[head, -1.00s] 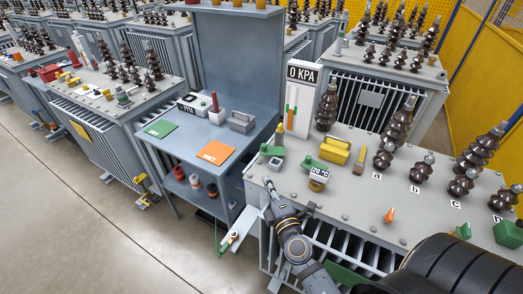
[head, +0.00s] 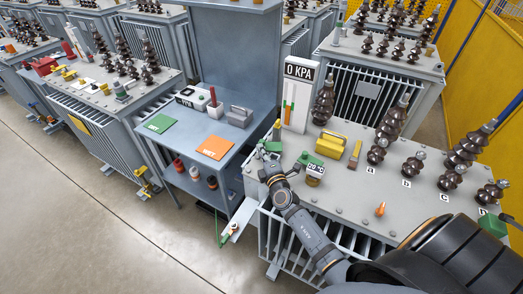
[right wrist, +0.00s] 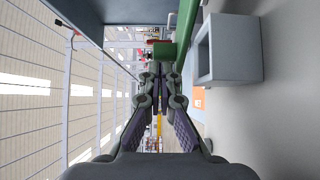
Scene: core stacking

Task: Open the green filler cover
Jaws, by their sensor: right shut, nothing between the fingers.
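I cannot tell how far the cover is open. My right gripper (head: 263,150) is beside the cover; its fingers (right wrist: 157,75) are shut and empty, tips close to the green block. Whether they touch it is unclear. My left gripper is out of view.
The 0 KPA panel (head: 298,95) is behind. A blue-grey bench (head: 190,150) stands left.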

